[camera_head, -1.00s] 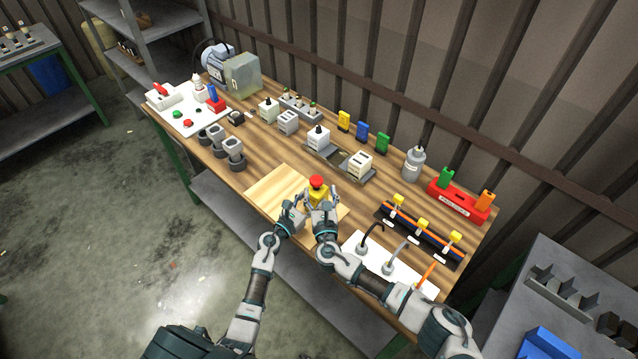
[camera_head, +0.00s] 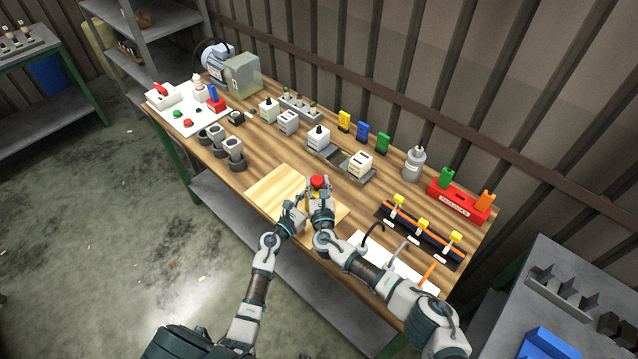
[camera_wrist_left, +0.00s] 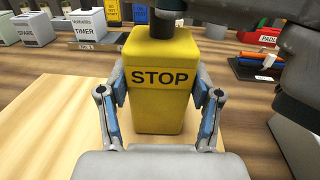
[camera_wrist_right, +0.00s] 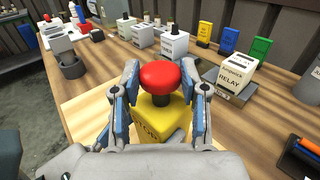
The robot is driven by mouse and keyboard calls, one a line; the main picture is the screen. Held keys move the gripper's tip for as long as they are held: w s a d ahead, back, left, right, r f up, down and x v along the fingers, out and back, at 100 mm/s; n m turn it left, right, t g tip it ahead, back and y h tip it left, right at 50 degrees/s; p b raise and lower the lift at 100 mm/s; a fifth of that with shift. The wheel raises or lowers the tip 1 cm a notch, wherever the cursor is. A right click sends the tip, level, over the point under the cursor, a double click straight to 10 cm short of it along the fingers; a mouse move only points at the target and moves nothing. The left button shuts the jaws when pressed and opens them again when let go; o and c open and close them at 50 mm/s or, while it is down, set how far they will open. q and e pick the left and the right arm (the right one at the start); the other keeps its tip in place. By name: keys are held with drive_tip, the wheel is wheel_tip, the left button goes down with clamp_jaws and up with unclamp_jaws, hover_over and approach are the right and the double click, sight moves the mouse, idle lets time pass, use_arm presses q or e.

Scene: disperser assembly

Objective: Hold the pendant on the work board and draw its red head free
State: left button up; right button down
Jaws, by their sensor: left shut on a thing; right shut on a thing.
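The pendant is a yellow box marked STOP (camera_wrist_left: 158,82), upright on the pale work board (camera_head: 268,190). My left gripper (camera_wrist_left: 160,108) is shut on the yellow body from both sides, low on the box. The pendant's red mushroom head (camera_wrist_right: 160,75) sits above the yellow box on a dark stem, which shows in the right wrist view. My right gripper (camera_wrist_right: 160,98) has its fingers on either side of the red head and is shut on it. In the head view the red head (camera_head: 318,182) shows above the right gripper, and the yellow body is mostly hidden.
A white sheet with hooked tools (camera_head: 385,262) and a dark rail with yellow clips (camera_head: 420,235) lie to the right. Relay and timer boxes (camera_head: 360,164) stand behind the board. Grey cylindrical sockets (camera_head: 232,153) stand to the left. The board's left part is bare.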

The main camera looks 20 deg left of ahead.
use_arm(q)
drive_tip(key=shift+a+f, duration=0.15)
drive_tip(key=shift+f, duration=0.1)
use_arm(e)
drive_tip(key=shift+w+d+r, duration=0.25)
drive_tip(key=shift+d+r, duration=0.05)
drive_tip(key=shift+r, duration=0.25)
drive_tip(key=shift+w+d+r, duration=0.25)
drive_tip(key=shift+r, duration=0.25)
drive_tip(key=c, duration=0.6)
unclamp_jaws()
drive_tip(key=shift+s, duration=0.15)
drive_tip(key=shift+a, duration=0.15)
drive_tip(key=shift+s, duration=0.15)
drive_tip(key=shift+s, duration=0.25)
use_arm(q)
drive_tip(key=shift+r, duration=0.1)
use_arm(e)
drive_tip(key=v, duration=1.1)
drive_tip(key=shift+s+d, duration=0.15)
drive_tip(key=shift+d, duration=0.05)
